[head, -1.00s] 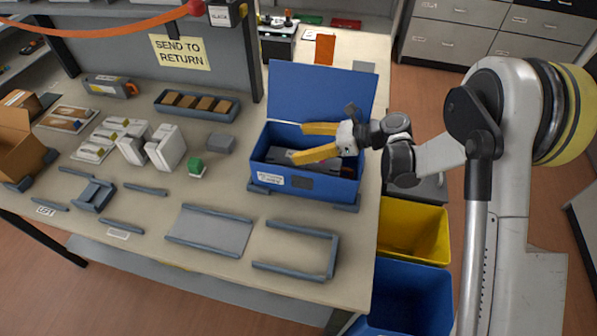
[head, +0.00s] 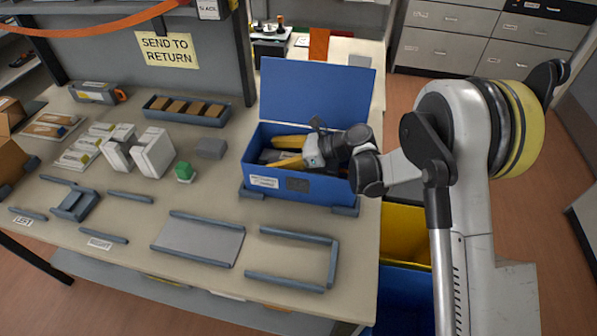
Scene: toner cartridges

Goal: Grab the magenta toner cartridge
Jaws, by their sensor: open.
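My gripper (head: 275,154) has two yellow fingers spread apart, reaching left into the open blue box (head: 270,184). A dark grey cartridge-like item (head: 268,156) shows in the box, partly between the fingers. The fingers and the box's front wall hide much of it, and I cannot tell whether they touch it. No magenta colour shows on it, so I cannot tell which toner it is. A grey cartridge with an orange end (head: 97,93) lies at the back left of the table.
The box's raised lid (head: 316,95) stands behind my gripper. White cartons (head: 154,153), a green block (head: 185,172) and a tray of brown blocks (head: 198,107) lie left of the box. Table fixtures (head: 290,258) sit in front. A yellow bin (head: 405,235) stands below the right edge.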

